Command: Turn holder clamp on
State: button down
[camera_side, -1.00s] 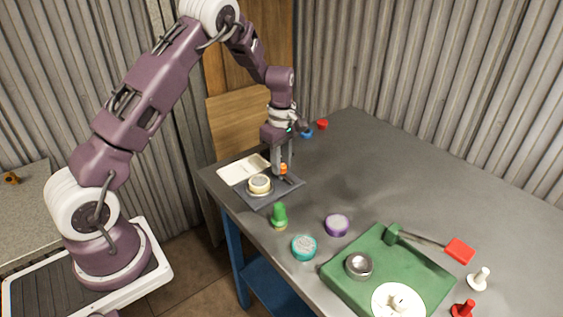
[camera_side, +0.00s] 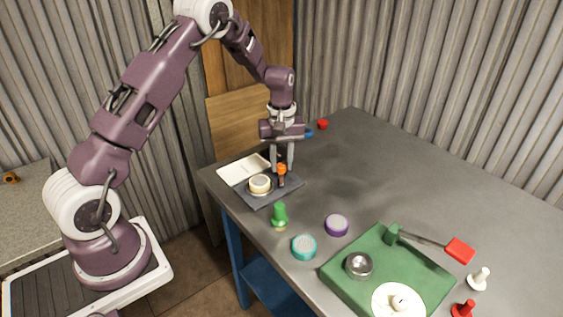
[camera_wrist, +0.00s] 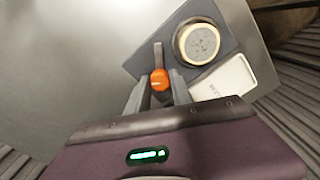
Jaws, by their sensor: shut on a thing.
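The holder is a dark grey plate (camera_side: 262,200) near the table's far left corner. A round cream piece (camera_side: 260,184) sits on it, and it also shows in the wrist view (camera_wrist: 199,42). Beside that piece is the clamp, an orange knob (camera_side: 282,168) with a dark lever (camera_side: 281,182). In the wrist view the lever (camera_wrist: 158,55) points away from my gripper, along the side of the round piece and apart from it. My gripper (camera_side: 282,166) points down, its two fingers shut on the orange knob (camera_wrist: 159,79).
A white tray (camera_side: 243,170) lies directly behind the plate. A green peg (camera_side: 279,216), a teal puck (camera_side: 304,247) and a purple puck (camera_side: 337,225) stand in front. A green box (camera_side: 340,272) with a red-ended lever is at the front right. The table's middle is clear.

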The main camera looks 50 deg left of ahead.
aim_at(281, 165)
jog(key=m, duration=0.5)
jog(key=shift+m, duration=2.5)
jog(key=c, duration=1.1)
grip_release()
notch_tip(281, 165, up, 7)
jog(key=shift+r, duration=0.1)
